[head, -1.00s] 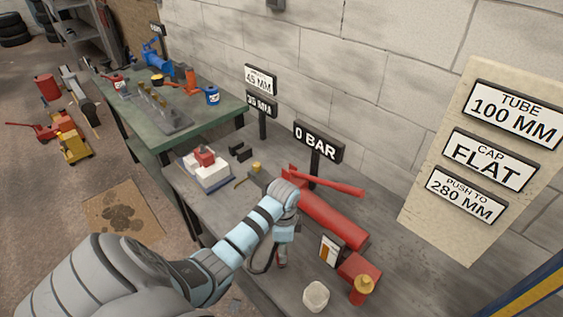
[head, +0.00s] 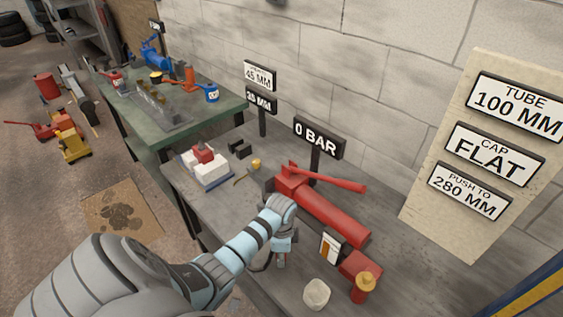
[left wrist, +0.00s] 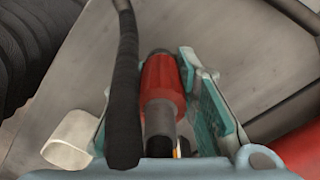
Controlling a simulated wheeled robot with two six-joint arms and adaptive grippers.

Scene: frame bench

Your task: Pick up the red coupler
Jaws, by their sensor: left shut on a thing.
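The red coupler (left wrist: 163,82) is a red sleeve with a dark grey end. In the left wrist view it lies between the teal fingers of my left gripper (left wrist: 160,98), which is shut on it. A thick black hose runs beside it and covers part of the left finger. In the head view my left gripper (head: 281,260) points down at the near side of the grey bench; the coupler is mostly hidden there. My right gripper is not in view.
A red pump cylinder (head: 325,215) with a long handle lies right of my left gripper. A white tray (head: 206,172) with a red block is farther back.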

